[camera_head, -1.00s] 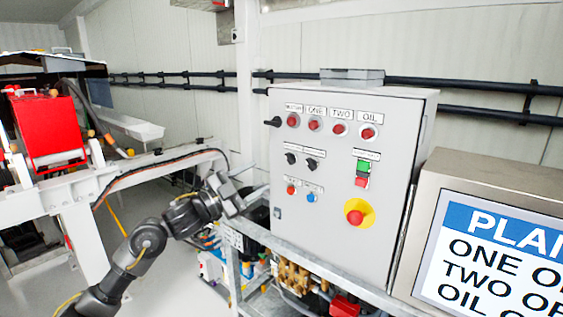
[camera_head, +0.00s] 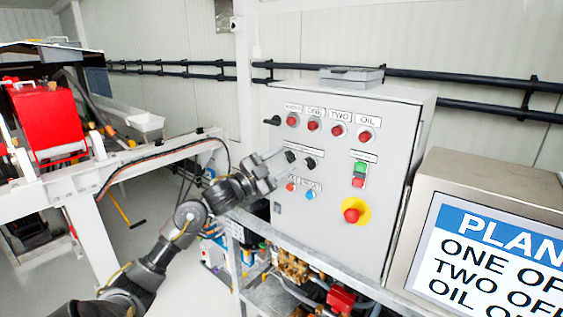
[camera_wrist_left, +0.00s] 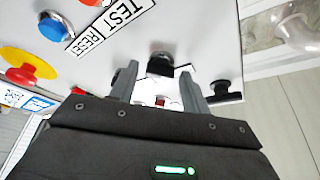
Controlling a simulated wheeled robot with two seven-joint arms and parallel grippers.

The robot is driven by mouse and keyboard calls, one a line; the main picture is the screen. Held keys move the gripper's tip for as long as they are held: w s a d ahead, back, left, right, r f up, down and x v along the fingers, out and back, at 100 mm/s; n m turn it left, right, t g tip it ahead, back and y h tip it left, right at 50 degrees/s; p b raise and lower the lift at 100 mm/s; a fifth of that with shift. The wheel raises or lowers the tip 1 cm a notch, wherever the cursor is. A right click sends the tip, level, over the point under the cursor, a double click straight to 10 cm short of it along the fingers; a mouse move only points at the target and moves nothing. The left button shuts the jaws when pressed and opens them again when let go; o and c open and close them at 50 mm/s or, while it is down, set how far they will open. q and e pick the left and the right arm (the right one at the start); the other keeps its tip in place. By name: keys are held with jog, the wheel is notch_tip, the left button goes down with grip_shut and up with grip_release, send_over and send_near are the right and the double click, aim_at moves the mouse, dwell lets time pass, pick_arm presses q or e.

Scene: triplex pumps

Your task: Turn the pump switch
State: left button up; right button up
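The grey control panel (camera_head: 335,235) carries two black rotary switches side by side, a left one (camera_head: 290,157) and a right one (camera_head: 310,164). My left gripper (camera_head: 272,158) is in front of the panel's left side, with its fingertips close to the left switch. In the left wrist view, the gripper (camera_wrist_left: 158,85) is open, with a black knob (camera_wrist_left: 160,65) in line with the gap between its fingers. This knob appears to be the left switch; contact cannot be told. My right gripper is not in view.
Red lamps (camera_head: 337,131), a green button (camera_head: 361,168), a yellow-backed emergency stop (camera_head: 352,215) and a blue button (camera_head: 311,195) surround the switches. A metal frame (camera_head: 300,248) runs below. A sign box (camera_head: 480,235) stands at the right.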

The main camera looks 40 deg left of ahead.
pick_arm(q)
jog(key=c, duration=0.7)
jog(key=shift+c, duration=0.2)
jog(key=shift+m, duration=0.4)
jog(key=shift+a+r+m+g+h+b, duration=0.15)
jog(key=shift+m+g+b, duration=0.45)
jog(key=shift+m, duration=0.85)
jog(key=shift+d+r+m+g+h+b, duration=0.1)
jog(key=shift+m+g+h+b, duration=0.15)
jog(key=shift+m+g+b, duration=0.75)
jog(key=shift+a+r+m+g+h+b, duration=0.1)
jog(key=shift+m+h+b, duration=0.15)
jog(key=shift+m, duration=1.6)
jog(key=o, duration=1)
